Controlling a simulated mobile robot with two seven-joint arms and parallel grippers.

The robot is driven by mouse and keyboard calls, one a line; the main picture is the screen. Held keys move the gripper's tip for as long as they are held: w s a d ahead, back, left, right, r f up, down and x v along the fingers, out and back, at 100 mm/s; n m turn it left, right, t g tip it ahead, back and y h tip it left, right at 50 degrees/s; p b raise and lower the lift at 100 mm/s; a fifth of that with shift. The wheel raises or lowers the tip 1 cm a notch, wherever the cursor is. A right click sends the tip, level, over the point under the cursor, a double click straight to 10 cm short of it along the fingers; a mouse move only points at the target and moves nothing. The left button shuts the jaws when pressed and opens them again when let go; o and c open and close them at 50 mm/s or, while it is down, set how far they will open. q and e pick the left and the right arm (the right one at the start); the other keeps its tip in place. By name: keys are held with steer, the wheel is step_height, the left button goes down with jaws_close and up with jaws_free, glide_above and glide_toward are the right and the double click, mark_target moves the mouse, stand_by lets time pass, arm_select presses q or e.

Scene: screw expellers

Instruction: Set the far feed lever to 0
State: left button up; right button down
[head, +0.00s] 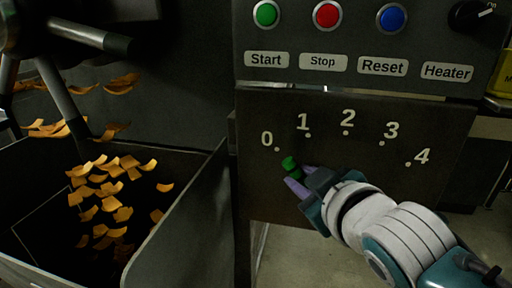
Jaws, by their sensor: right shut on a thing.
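A dark feed lever panel (360,160) carries the marks 0, 1, 2, 3 and 4 in an arc, each with a small dot. The lever's green knob (289,163) shows just below and right of the dot under 0. My right gripper (294,176) comes in from the lower right and its purple fingers are shut on the green knob. The fingers and hand hide the rest of the lever, so its exact pointing is hard to tell. My left gripper is not in view.
Above the panel are a green Start button (266,14), a red Stop button (327,15), a blue Reset button (391,18) and a black Heater knob (470,15). At left, a metal bin (186,212) holds many curved orange flakes (112,190).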

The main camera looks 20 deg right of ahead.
steer(key=shift+w+a+f+n+g+h, duration=0.3)
steer(key=shift+w+a+f+n, duration=0.1)
steer(key=shift+a+f, duration=0.15)
steer(key=shift+s, duration=0.1)
steer(key=c, duration=0.7)
jaws_free()
steer(key=p+v, duration=0.2)
steer(key=v, duration=0.8)
